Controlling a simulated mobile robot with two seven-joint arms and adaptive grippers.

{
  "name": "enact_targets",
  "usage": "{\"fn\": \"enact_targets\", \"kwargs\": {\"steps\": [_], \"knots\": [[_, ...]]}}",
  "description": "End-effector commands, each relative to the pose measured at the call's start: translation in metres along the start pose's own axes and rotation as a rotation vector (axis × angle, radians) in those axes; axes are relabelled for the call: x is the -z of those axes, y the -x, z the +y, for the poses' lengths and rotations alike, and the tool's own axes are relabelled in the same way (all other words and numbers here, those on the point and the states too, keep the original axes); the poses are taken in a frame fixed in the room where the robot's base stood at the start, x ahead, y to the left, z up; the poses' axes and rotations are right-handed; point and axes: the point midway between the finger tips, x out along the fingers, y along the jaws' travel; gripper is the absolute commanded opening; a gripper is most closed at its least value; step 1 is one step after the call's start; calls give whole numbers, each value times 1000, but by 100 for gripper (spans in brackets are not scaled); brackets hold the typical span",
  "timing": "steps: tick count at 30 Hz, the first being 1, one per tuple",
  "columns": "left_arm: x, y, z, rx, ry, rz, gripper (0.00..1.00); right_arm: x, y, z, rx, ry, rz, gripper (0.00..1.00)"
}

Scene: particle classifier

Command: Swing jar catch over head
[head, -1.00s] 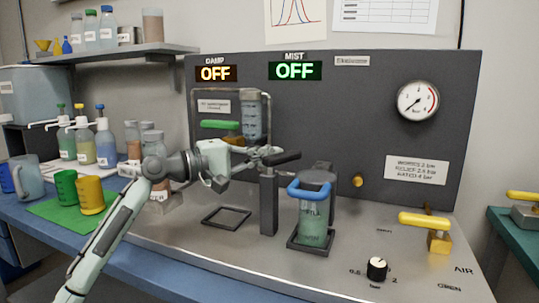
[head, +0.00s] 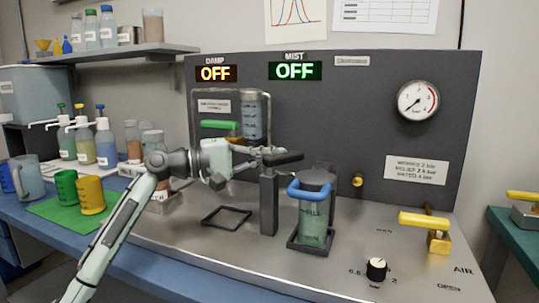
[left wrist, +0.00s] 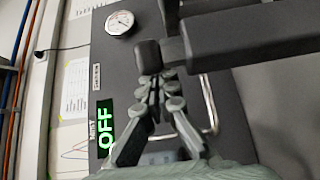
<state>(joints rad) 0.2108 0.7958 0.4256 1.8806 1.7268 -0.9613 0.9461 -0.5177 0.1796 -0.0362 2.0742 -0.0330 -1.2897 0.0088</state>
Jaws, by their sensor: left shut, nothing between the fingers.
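A jar (head: 312,222) with pale green contents stands upright in a dark square holder on the grey bench top. A blue U-shaped handle (head: 309,193) wraps its upper front, below a dark cap. Left of the jar stands a dark post (head: 269,207) with a black bar (head: 284,159) at its top, which looks like the catch. My left gripper (head: 268,151) is shut and empty beside the bar's left end; I cannot tell whether they touch. In the left wrist view the closed fingers (left wrist: 157,92) lie near a black knob (left wrist: 148,53) and the bar (left wrist: 252,36). My right gripper is not in view.
An empty square frame (head: 227,218) lies left of the post. A yellow lever (head: 424,220) and a black dial (head: 377,268) are at the right. The dark panel (head: 345,120) stands behind. Cups (head: 90,195) and bottles stand at the left.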

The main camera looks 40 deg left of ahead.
Motion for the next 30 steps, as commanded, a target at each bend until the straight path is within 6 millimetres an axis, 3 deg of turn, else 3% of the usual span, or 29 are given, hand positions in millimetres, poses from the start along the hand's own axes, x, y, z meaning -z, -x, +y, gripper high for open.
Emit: {"fn": "enact_targets", "kwargs": {"steps": [6,11,30], "knots": [[-5,-6,2,-1,1,-1,0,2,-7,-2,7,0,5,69],[-9,-11,3,-4,2,-136,0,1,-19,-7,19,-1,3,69],[-22,-18,0,0,0,-203,0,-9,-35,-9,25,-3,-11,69]]}}
